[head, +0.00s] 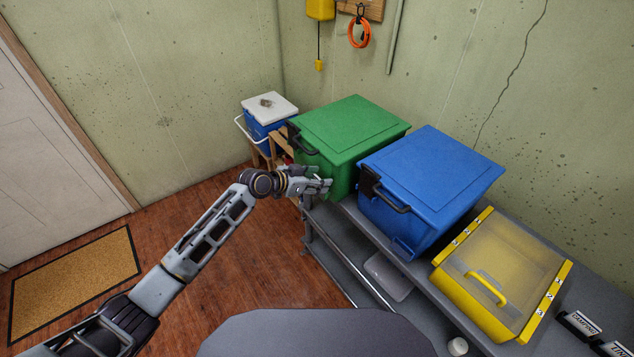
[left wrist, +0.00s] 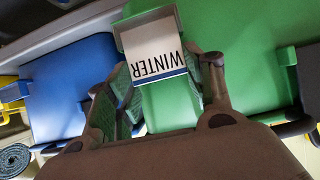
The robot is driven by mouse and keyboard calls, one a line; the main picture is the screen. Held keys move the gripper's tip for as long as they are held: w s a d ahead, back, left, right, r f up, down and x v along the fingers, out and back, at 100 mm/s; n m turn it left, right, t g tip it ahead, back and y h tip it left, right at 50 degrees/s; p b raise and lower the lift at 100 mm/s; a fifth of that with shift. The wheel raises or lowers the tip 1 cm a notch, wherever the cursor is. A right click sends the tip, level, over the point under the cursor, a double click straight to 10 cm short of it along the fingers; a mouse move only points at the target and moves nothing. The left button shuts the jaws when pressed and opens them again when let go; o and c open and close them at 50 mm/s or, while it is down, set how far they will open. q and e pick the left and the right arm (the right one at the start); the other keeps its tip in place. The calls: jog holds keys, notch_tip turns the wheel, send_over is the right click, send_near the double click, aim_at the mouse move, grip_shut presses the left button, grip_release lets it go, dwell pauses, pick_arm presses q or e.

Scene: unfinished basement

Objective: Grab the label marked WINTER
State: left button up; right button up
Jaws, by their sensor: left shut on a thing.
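The WINTER label (left wrist: 157,52) is a white card with dark letters and a blue stripe, upside down in the left wrist view. My left gripper (head: 320,187) is at the front of the green bin (head: 350,128), near its lower left part. In the left wrist view, my left gripper (left wrist: 160,72) has its two fingers at the sides of the label and is shut on it. A grey-green border shows around the far end of the label; I cannot tell whether the card still sits in a holder. The label is not readable in the head view. My right gripper is not in view.
A blue bin (head: 435,180) and a yellow bin with a clear lid (head: 500,270) stand right of the green bin on a grey shelf unit (head: 590,290). A white-lidded cooler (head: 268,112) stands behind left.

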pick_arm(q)
notch_tip(320, 180, up, 3)
jog(key=shift+f, duration=0.1)
jog(key=shift+s+a+f, duration=0.1)
jog(key=shift+s+a, duration=0.1)
jog(key=shift+a, duration=0.1)
jog(key=s+a+b, duration=0.1)
jog(key=s+a, duration=0.9)
jog(key=a, duration=0.4)
jog(key=shift+b, duration=0.35)
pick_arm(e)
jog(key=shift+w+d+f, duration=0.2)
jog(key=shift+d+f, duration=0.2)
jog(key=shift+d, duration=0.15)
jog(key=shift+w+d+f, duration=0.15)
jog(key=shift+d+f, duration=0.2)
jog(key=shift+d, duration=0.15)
pick_arm(q)
jog(key=shift+s, duration=0.1)
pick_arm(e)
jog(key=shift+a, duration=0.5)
